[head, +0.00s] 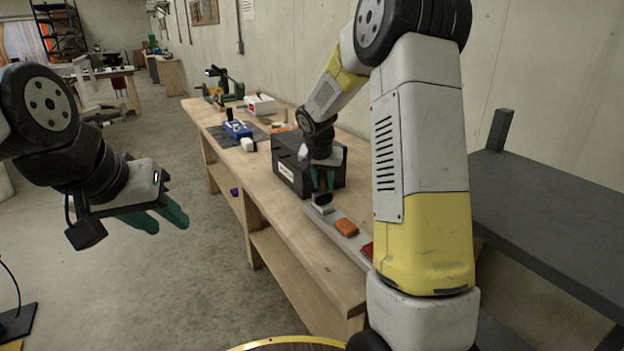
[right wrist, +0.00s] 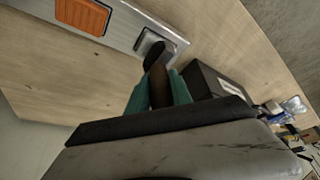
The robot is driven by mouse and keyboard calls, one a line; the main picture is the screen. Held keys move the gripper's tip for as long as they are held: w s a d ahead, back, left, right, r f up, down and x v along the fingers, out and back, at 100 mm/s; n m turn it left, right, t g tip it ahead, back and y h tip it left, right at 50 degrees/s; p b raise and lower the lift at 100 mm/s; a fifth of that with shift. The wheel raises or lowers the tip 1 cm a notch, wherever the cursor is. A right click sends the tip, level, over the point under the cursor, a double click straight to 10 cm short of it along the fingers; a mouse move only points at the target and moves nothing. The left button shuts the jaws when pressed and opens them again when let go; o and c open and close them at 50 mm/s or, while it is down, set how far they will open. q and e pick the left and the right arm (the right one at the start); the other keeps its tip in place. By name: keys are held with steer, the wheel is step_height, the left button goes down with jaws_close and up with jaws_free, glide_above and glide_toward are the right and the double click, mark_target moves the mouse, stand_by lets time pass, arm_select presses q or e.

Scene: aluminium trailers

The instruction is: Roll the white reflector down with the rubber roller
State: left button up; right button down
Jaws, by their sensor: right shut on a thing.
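The white reflector (head: 321,210) sits on a pale metal strip (head: 337,222) on the wooden bench; it also shows in the right wrist view (right wrist: 143,42). My right gripper (head: 322,183) is shut on the brown handle of the rubber roller (right wrist: 157,88). The black roller head is over the reflector and seems to touch it; the fingers and handle partly hide both. My left gripper (head: 160,217) hangs over the floor at the left, empty, its teal fingers apart.
An orange reflector (head: 347,227) and a red one (head: 366,249) sit further along the strip. A black box (head: 291,176) stands close to my right gripper. A blue item (head: 238,130) and other tools lie further back. A dark grey surface (head: 560,215) is at the right.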

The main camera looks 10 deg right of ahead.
steer(key=shift+r, duration=3.5)
